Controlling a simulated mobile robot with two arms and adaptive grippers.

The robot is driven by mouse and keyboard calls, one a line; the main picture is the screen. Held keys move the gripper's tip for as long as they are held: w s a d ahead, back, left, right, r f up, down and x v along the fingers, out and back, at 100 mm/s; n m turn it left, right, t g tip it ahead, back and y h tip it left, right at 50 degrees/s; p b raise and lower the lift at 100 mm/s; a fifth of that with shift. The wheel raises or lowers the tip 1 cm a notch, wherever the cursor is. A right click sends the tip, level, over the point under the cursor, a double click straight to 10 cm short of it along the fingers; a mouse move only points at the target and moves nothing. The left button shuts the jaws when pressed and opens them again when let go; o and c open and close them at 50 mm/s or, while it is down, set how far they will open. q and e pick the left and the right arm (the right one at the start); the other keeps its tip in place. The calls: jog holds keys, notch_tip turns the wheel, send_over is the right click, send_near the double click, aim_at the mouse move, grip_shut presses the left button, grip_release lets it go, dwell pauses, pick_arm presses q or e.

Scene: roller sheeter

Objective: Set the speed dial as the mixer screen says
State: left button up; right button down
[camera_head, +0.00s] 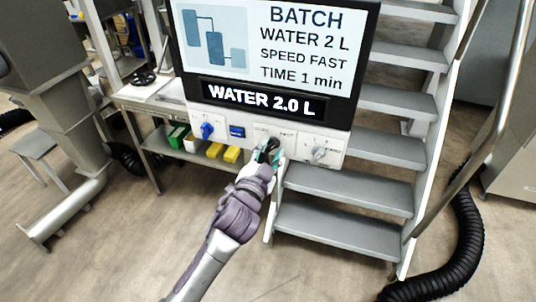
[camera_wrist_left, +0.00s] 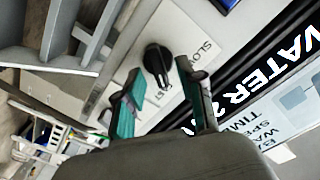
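The mixer screen (camera_head: 270,45) reads BATCH, WATER 2 L, SPEED FAST, TIME 1 min. A black strip below it reads WATER 2.0 L. The speed dial (camera_head: 272,144) is a black knob on the white panel below, partly hidden by my left gripper (camera_head: 267,153). In the left wrist view the dial (camera_wrist_left: 157,61) shows beside the label SLOW (camera_wrist_left: 207,50). My left gripper (camera_wrist_left: 162,75) is open, its teal-padded fingers apart on either side of the dial. I cannot tell whether they touch it. My right gripper is not in view.
Metal stairs (camera_head: 345,190) stand close at the right. A shelf with yellow and green boxes (camera_head: 215,150) is at the left.

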pick_arm(q)
jog(key=v, duration=1.2)
dwell(0.4)
jog(key=s+a+f+n+g+y, duration=0.1)
jog(key=s+a+f+g, duration=0.15)
jog(key=f, duration=0.95)
jog(key=s+a+f+n+g+y, duration=0.1)
jog(key=a+f+g, duration=0.2)
jog(key=f, duration=1)
jog(key=s+a+f+n+g+y, duration=0.1)
jog(key=s+a+f+g, duration=0.1)
jog(key=f, duration=1)
jog(key=s+a+f+n+g+y, duration=0.15)
jog(key=s+a+f, duration=0.25)
jog(key=s+f, duration=0.45)
jog(key=s+a+f+n+g, duration=0.2)
jog(key=s+a+f+g, duration=0.15)
jog(key=s+f, duration=0.5)
jog(key=s+a+f+n+g, duration=0.1)
jog(key=s+a+f+g, duration=0.1)
jog(key=s, duration=0.7)
jog(key=s+a+f+n+g+y, duration=0.1)
jog(key=s+f, duration=0.3)
jog(key=s, duration=0.5)
jog(key=shift+s+a+g, duration=0.25)
jog(key=shift+a+g, duration=0.1)
jog(key=shift+a, duration=0.55)
